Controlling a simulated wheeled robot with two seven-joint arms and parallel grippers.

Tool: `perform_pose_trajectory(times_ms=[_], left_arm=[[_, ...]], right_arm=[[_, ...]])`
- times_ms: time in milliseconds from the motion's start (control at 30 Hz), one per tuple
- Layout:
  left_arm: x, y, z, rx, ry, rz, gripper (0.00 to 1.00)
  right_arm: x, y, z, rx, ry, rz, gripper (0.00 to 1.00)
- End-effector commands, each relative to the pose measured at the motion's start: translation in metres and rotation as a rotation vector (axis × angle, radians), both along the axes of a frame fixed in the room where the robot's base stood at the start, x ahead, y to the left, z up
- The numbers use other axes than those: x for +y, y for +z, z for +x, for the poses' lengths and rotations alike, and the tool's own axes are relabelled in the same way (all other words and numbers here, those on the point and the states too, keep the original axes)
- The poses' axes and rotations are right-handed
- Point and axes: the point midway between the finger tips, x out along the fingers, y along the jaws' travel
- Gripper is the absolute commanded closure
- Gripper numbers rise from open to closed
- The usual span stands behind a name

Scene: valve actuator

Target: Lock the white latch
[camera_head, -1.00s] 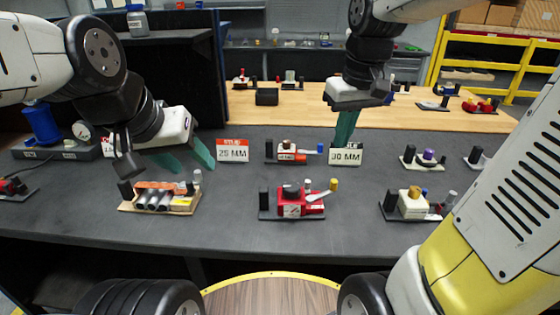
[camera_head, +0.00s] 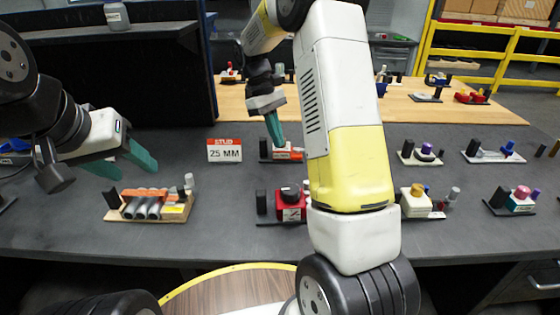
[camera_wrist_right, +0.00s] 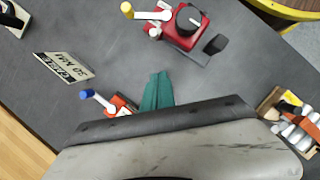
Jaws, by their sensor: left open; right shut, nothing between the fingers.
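No part is clearly identifiable as the white latch. White candidates right of my right arm are a white block with a yellow knob (camera_head: 413,201) and, further back, a flat white fixture with a blue end (camera_head: 492,153). My right gripper (camera_head: 276,143) is shut and empty, pointing down at the small orange-and-white fixture (camera_head: 288,154); contact cannot be told. In the right wrist view, its green fingers (camera_wrist_right: 157,92) are beside this fixture's blue-tipped lever (camera_wrist_right: 96,100). My left gripper (camera_head: 122,164) is open and empty above the table, behind the rack of grey cylinders (camera_head: 150,207).
A red valve block (camera_head: 291,206) stands at front centre, partly hidden by my right arm; the right wrist view shows its yellow-tipped handle (camera_wrist_right: 140,13). A purple-knobbed fixture (camera_head: 424,153) is to the right. Bare table lies between.

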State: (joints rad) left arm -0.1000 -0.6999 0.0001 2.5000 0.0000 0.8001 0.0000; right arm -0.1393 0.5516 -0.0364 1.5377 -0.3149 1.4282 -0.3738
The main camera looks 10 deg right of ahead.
Motion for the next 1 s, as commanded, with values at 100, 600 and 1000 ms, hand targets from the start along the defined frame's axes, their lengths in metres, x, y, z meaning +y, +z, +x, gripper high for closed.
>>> perform_pose_trajectory(times_ms=[100,600,1000], left_arm=[[0.000,0.000,0.000,0.000,0.000,0.000,0.49],[0.000,0.000,0.000,0.000,0.000,0.000,0.49],[0.000,0.000,0.000,0.000,0.000,0.000,0.49]], right_arm=[[0.000,0.000,0.000,0.000,0.000,0.000,1.00],[-0.010,-0.044,-0.016,0.004,-0.002,0.000,1.00],[-0.034,-0.093,-0.050,-0.002,-0.002,0.001,1.00]])
